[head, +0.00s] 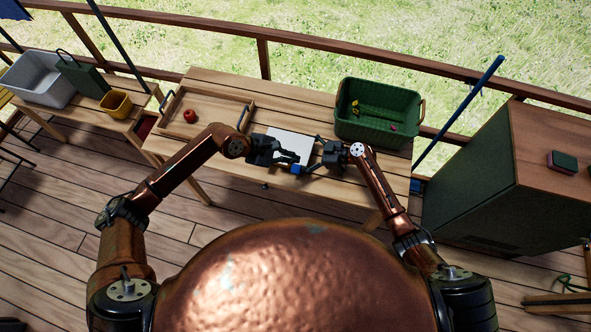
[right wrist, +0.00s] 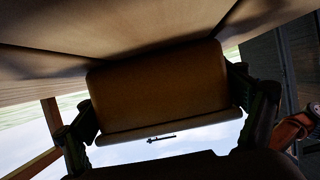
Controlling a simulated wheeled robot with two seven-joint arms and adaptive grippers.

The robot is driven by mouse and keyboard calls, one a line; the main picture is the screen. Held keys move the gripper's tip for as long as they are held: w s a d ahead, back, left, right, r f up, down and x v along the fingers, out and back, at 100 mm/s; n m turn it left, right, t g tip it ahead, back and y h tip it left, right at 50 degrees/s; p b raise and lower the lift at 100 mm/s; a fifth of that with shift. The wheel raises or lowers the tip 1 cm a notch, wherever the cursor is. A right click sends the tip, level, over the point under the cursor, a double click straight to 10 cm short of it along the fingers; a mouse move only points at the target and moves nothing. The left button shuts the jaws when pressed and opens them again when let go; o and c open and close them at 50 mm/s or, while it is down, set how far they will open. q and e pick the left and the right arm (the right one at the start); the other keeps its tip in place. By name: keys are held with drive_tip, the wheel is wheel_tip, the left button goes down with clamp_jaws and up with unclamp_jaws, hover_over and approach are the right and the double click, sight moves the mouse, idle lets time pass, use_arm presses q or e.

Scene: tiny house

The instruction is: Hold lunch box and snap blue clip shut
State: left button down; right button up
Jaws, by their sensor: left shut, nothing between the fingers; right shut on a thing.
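The lunch box (head: 291,144) appears as a pale, flat-topped box on the wooden table, between my two grippers. A small blue piece, seemingly the clip (head: 297,169), shows at its near edge. My left gripper (head: 289,158) is shut and empty over the box's near left part; I cannot tell whether it touches. My right gripper (head: 317,157) is at the box's right side. In the right wrist view its fingers stand on either side of a shaded brown box body (right wrist: 160,85), seemingly the lunch box. The gripper hides part of the box.
A wooden tray (head: 226,97) with a red fruit (head: 190,116) lies to the left. A green basket (head: 378,112) stands at the right end. A side table holds a grey bin (head: 38,78) and yellow pot (head: 117,103). A green cabinet (head: 470,190) stands right.

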drive_tip(key=o, duration=1.1)
